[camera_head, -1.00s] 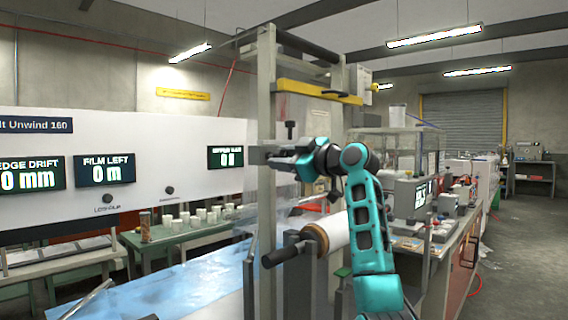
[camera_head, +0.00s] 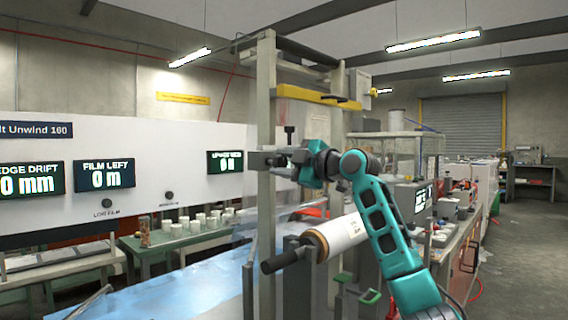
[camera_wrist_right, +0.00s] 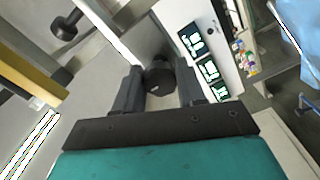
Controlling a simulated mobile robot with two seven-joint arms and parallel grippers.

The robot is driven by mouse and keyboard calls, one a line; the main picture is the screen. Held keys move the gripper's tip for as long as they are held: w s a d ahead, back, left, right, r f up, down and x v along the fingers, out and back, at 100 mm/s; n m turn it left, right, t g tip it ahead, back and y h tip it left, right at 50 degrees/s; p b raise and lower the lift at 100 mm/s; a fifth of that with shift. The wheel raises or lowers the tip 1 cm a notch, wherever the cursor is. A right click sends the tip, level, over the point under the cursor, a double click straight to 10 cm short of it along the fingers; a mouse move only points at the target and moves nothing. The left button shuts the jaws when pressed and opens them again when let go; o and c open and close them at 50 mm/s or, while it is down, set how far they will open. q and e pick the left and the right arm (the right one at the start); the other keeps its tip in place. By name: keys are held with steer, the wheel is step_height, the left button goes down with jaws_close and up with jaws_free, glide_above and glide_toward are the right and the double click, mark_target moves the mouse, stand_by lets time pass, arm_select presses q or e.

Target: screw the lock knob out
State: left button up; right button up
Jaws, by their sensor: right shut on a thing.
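My right gripper (camera_head: 272,159) is at the bracket on the upright post of the machine. In the right wrist view my right gripper (camera_wrist_right: 159,88) has its two dark fingers on either side of a black faceted knob (camera_wrist_right: 159,79), shut on it. I take this for the lock knob; in the head view it is mostly hidden by the fingers. A second black knob (camera_head: 290,131) stands upright on a stem just above the gripper. That second knob also shows in the wrist view (camera_wrist_right: 65,27), apart from the fingers. My left gripper is not in view.
A white film roll (camera_head: 343,235) with a dark handle lies below my right arm. A yellow bar (camera_head: 305,94) crosses the frame above. The white panel (camera_head: 130,150) with displays stands left. Blue film (camera_head: 190,290) covers the surface below. A cluttered bench (camera_head: 450,250) is at right.

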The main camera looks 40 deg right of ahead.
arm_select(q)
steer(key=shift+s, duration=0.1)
arm_select(e)
steer(key=o, duration=1.1)
steer(key=shift+c, duration=0.2)
arm_select(q)
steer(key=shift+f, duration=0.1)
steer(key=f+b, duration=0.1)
steer(key=b, duration=0.1)
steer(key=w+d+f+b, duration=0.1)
steer(key=b, duration=0.1)
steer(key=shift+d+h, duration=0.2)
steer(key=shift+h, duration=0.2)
arm_select(e)
steer(key=s+d, duration=0.1)
steer(key=s, duration=1.1)
steer(key=shift+s, duration=0.4)
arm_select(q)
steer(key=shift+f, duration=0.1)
